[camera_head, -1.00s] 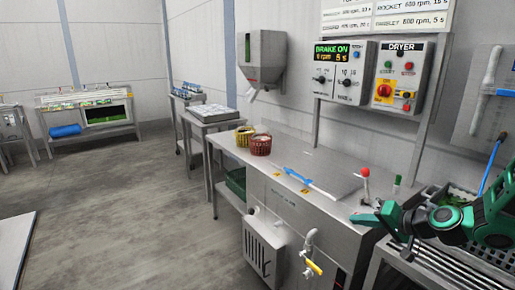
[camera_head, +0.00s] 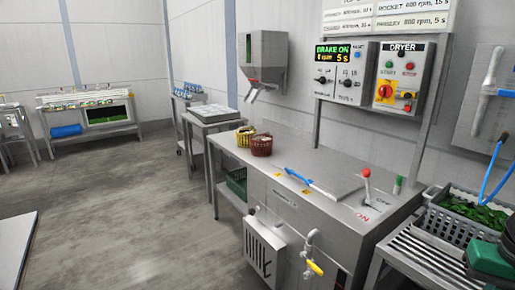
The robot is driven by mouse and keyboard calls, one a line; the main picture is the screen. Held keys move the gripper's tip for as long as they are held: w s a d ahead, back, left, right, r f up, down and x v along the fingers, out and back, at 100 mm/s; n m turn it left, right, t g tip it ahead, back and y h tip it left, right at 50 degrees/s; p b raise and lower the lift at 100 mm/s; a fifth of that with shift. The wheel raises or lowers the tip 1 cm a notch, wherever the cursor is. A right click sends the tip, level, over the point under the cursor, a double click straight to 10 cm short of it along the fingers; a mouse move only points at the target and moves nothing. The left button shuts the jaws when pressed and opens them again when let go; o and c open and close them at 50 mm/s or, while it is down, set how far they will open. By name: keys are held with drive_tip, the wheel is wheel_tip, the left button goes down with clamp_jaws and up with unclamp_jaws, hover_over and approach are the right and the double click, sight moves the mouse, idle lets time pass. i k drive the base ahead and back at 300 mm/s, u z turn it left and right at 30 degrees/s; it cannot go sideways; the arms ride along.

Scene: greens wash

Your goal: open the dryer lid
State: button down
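The dryer (camera_head: 300,225) is a steel cabinet in the middle of the head view. Its lid (camera_head: 335,178) lies flat and closed on the top, with a blue handle (camera_head: 312,187) along its front edge. A red-knobbed lever (camera_head: 366,185) stands upright to the right of the lid, by a red ON label and a grey label. My gripper is out of view. Only a green and black part of my arm shows at the lower right corner, apart from the lid and handle.
The control panel (camera_head: 343,72) above reads BRAKE ON; beside it is the DRYER switch box (camera_head: 399,77). A grey crate of greens (camera_head: 436,219) sits at right.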

sight(336, 182)
drive_tip(key=k, duration=0.55)
drive_tip(key=u, duration=0.35)
drive_tip(key=i, duration=1.5)
drive_tip(key=z, duration=0.4)
